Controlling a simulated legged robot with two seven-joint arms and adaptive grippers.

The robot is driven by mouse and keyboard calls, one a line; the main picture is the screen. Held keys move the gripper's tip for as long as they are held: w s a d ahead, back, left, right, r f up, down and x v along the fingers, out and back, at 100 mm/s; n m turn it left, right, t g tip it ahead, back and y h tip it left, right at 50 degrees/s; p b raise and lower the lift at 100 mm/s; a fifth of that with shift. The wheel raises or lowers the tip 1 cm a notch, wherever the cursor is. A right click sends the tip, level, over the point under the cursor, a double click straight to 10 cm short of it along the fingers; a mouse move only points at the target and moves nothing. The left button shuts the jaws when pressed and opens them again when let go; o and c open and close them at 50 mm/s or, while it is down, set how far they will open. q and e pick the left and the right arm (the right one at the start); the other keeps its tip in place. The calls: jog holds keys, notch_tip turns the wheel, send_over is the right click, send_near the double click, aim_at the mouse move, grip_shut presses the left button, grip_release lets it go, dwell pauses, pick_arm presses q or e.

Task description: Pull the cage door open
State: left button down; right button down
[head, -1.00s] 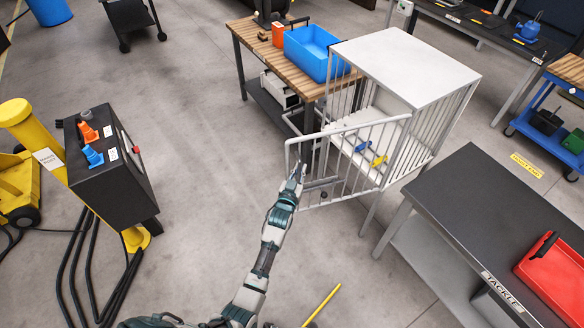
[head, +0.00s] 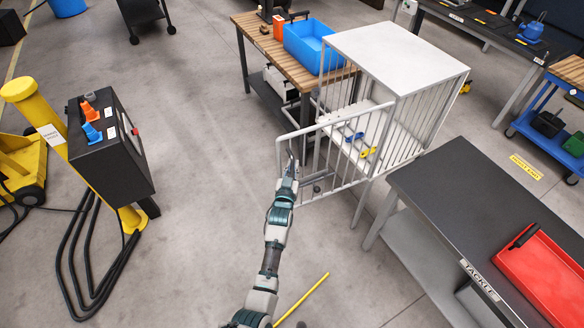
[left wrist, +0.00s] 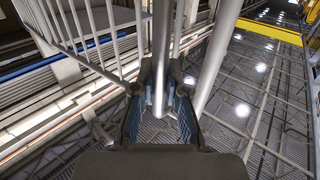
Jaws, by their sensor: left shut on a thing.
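The white cage (head: 398,50) stands in the middle right of the head view, with a solid top and barred sides. Its barred door (head: 335,128) stands out at an angle from the cage front, its free edge at the left. My left gripper (head: 290,168) is at that free edge. In the left wrist view its fingers (left wrist: 160,95) are shut around a grey bar (left wrist: 161,60) of the door. The fingers hide part of the bar. A blue item (head: 354,137) and a yellow item (head: 368,152) lie inside the cage. My right gripper is not in view.
A wooden-topped bench (head: 272,48) with a blue bin (head: 310,42) stands behind the cage. A dark table (head: 450,195) with a red tray (head: 545,275) is at the right. A black control box (head: 110,145) on a yellow post is at the left.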

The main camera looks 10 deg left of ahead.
pick_arm(q)
jog(key=c, duration=1.2)
grip_release()
jog(key=shift+r, duration=0.15)
jog(key=shift+s+d, duration=0.1)
jog(key=shift+d, duration=0.15)
jog(key=shift+s+a, duration=0.15)
jog(key=shift+s, duration=1.85)
jog(key=shift+s+a, duration=0.15)
jog(key=shift+s, duration=1.8)
jog(key=shift+s+a, duration=0.15)
jog(key=shift+s, duration=1.85)
